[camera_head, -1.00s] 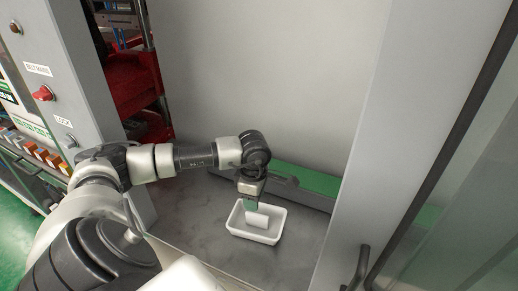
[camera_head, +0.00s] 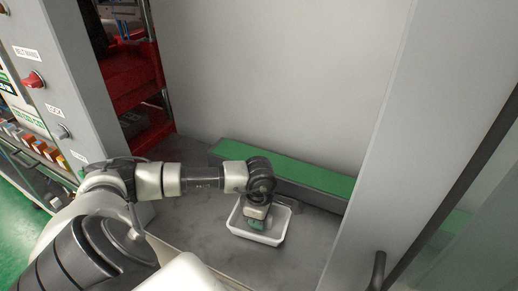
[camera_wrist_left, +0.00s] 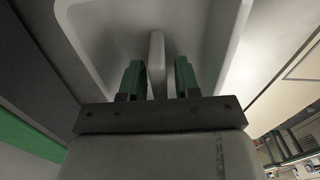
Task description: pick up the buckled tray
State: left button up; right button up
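The tray (camera_head: 234,222) is a white, shallow, rectangular dish with rounded corners. It sits on the grey metal surface below the green-topped rail in the head view. My left gripper (camera_head: 257,224) points down into it, with its fingertips inside the rim. In the left wrist view, a white upright ridge (camera_wrist_left: 157,60) inside the tray (camera_wrist_left: 90,25) stands between the two green fingers of my left gripper (camera_wrist_left: 159,78). Gaps show on both sides of the ridge, so the fingers are open around it. The lower ends of the fingers hide part of the tray. My right gripper is not in view.
A rail with a green top (camera_head: 290,170) runs close behind the tray. A tall grey panel (camera_head: 270,70) rises behind it, and a grey post (camera_head: 385,150) with a dark handle (camera_head: 377,270) stands at right. A control cabinet (camera_head: 60,90) stands at left.

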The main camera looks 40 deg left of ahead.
pick_arm(q)
jog(key=shift+s+d, duration=0.1)
jog(key=shift+c, duration=1.1)
grip_shut()
